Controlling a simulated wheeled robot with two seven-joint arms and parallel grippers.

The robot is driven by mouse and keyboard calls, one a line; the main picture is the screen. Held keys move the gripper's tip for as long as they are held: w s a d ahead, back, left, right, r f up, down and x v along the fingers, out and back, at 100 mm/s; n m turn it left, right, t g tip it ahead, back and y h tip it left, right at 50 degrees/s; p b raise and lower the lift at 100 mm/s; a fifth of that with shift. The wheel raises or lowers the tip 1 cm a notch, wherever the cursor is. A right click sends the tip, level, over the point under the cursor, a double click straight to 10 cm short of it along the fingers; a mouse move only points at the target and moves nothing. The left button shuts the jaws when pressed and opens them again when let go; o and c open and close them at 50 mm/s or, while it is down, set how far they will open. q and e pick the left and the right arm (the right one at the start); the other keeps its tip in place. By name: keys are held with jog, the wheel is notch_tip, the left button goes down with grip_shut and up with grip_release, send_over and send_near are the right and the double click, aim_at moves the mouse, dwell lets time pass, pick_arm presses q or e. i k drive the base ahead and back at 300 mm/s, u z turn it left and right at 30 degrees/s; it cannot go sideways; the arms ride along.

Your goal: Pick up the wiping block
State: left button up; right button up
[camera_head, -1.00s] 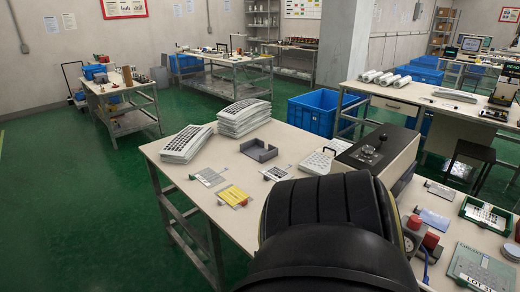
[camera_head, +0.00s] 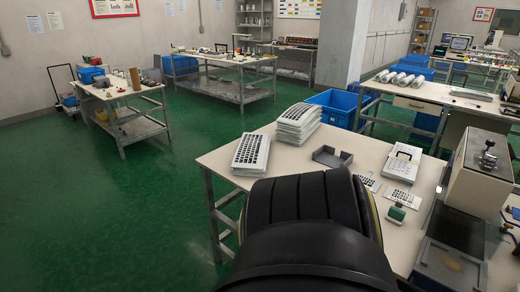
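A small green block with a pale edge (camera_head: 397,214) lies on the near worktable (camera_head: 330,135), right of my arm and beside the printed sheets. It may be the wiping block, but it is too small to tell. My black ribbed arm (camera_head: 313,215) fills the bottom middle and hides the front left part of the table. Neither of my grippers shows.
Two stacks of keypad films (camera_head: 251,155) (camera_head: 298,124) and a dark grey tray (camera_head: 332,157) stand at the table's back. A white case (camera_head: 403,164), printed sheets (camera_head: 400,199) and a large machine (camera_head: 484,172) are at right. Green floor is clear at left.

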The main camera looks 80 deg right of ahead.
aim_at(395, 216)
jog(key=z, duration=1.75)
